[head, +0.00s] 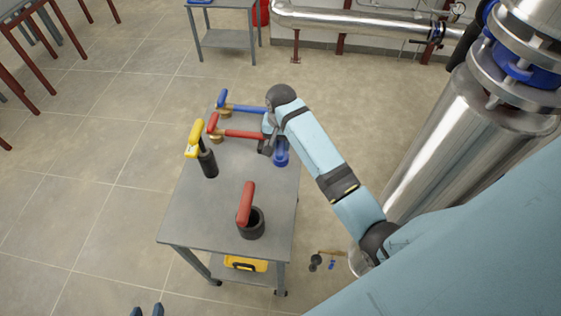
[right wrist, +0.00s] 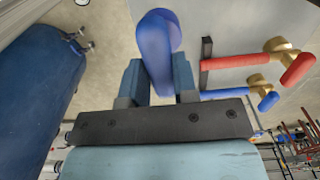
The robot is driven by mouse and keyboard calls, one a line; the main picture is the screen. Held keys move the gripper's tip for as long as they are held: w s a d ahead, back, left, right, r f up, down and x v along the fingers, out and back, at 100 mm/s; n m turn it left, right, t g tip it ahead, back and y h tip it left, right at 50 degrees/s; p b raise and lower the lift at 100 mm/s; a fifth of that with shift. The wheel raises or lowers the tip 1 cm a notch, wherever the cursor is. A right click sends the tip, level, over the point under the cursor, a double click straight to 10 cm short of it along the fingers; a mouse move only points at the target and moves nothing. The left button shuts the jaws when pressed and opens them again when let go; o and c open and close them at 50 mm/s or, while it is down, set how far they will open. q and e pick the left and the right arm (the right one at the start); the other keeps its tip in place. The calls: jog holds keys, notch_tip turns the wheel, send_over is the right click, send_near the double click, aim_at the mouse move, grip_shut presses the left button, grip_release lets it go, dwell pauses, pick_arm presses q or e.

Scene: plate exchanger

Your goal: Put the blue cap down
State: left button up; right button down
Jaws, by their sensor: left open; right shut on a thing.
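The blue cap (head: 281,153) is at the right edge of the grey cart top in the head view. In the right wrist view the blue cap (right wrist: 156,48) sits between the two fingers. My right gripper (right wrist: 158,80) is shut on it. In the head view my right gripper (head: 270,143) is partly hidden by its own wrist. I cannot tell whether the cap touches the cart top. Only the fingertips of my left gripper (head: 147,311) show at the bottom edge of the head view, apart and empty.
The cart top (head: 190,222) carries a blue-handled valve (head: 245,109), a red-handled valve (head: 238,134), a yellow-handled tool (head: 195,138) and a red-handled piece in a black cup (head: 250,222). Its middle is clear. A large steel vessel (head: 440,150) stands to the right.

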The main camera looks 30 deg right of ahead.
notch_tip(320, 180, down, 10)
jog(key=shift+f+p, duration=0.2)
jog(key=shift+p, duration=0.15)
jog(key=c, duration=0.9)
grip_release()
notch_tip(320, 180, up, 12)
jog(key=shift+f+b, duration=0.2)
jog(key=shift+b, duration=0.55)
jog(key=s+a+f+n+t, duration=0.1)
jog(key=s+f+n+t, duration=0.1)
jog(key=s, duration=0.4)
jog(key=s+a+f+n+t+y, duration=0.1)
jog(key=s+a+f+n+t, duration=0.1)
jog(key=s+f, duration=0.3)
jog(key=s+a+f+n+t, duration=0.2)
jog(key=s+f+n+t, duration=0.2)
jog(key=s, duration=0.2)
jog(key=shift+s+a+y, duration=0.15)
jog(key=shift+s+y, duration=0.15)
jog(key=shift+s, duration=0.05)
jog(key=s+t, duration=0.1)
jog(key=s, duration=0.1)
jog(key=s+a+r+n+t+y, duration=0.1)
jog(key=s, duration=0.1)
jog(key=s+a+r+n+t, duration=0.1)
jog(key=s, duration=0.1)
jog(key=shift+s+a+r, duration=0.1)
jog(key=shift+s+a, duration=0.05)
jog(key=shift+a, duration=0.05)
